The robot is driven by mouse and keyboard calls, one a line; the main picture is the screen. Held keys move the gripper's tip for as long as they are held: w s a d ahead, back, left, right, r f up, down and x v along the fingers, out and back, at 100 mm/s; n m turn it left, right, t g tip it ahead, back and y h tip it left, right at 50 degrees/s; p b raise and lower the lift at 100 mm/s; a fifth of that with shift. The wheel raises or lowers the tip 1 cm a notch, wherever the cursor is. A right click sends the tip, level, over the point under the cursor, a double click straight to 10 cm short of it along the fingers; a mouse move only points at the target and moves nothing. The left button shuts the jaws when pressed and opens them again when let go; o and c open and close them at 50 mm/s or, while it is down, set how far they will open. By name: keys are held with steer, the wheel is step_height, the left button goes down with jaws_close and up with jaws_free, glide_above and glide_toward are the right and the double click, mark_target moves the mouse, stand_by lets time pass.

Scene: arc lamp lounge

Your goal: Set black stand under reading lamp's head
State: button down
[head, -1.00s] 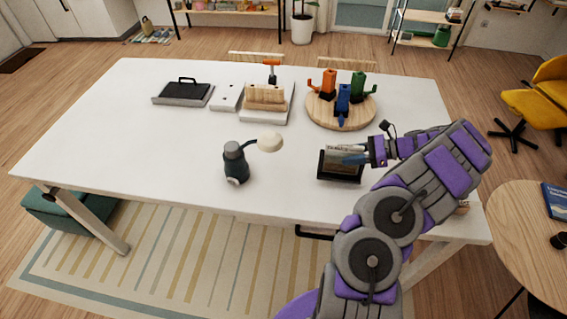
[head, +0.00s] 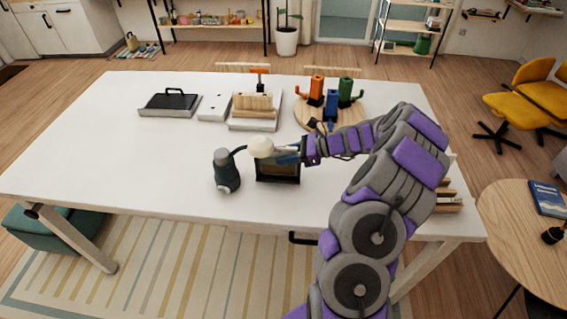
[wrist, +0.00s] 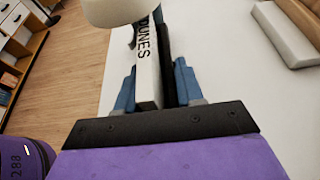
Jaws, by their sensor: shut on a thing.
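The black stand (head: 292,180) is at the near side of the white table, with a book in it; the spine of the book (wrist: 147,65) reads "DUNES" in the wrist view. My gripper (head: 288,157) is shut on the stand from the right, its blue fingers (wrist: 155,92) on both sides of stand and book. The reading lamp (head: 227,172) stands upright just left of the stand. Its cream head (head: 261,147) overlaps the stand's upper left corner in the head view. The head also shows above the book in the wrist view (wrist: 118,8). I cannot tell whether the stand touches the table.
Behind are a black-topped tray (head: 170,103), a white block (head: 213,107), a wooden rack on a pale base (head: 253,123), and a round wooden board (head: 345,115) with orange, blue and green pieces. Wooden pieces (head: 449,200) lie at the right edge. The table's left side is clear.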

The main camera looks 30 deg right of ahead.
steer(key=shift+w+a, duration=0.2)
steer(key=shift+a, duration=0.3)
steer(key=shift+w+a, duration=0.15)
steer(key=shift+a, duration=0.3)
steer(key=f, duration=0.1)
steer(key=f+b, duration=0.1)
steer(key=f, duration=0.1)
steer(key=shift+d, duration=0.35)
steer(key=shift+d+f+b, duration=0.3)
steer(key=shift+d, duration=0.05)
steer(key=c, duration=0.7)
jaws_free()
steer(key=shift+a, duration=0.4)
steer(key=shift+s+d+r, duration=0.15)
steer(key=shift+d+r, duration=0.05)
steer(key=shift+d, duration=0.35)
steer(key=p+v, duration=0.2)
steer(key=v, duration=0.9)
steer(key=shift+s+p, duration=0.1)
steer(key=shift+p, duration=0.2)
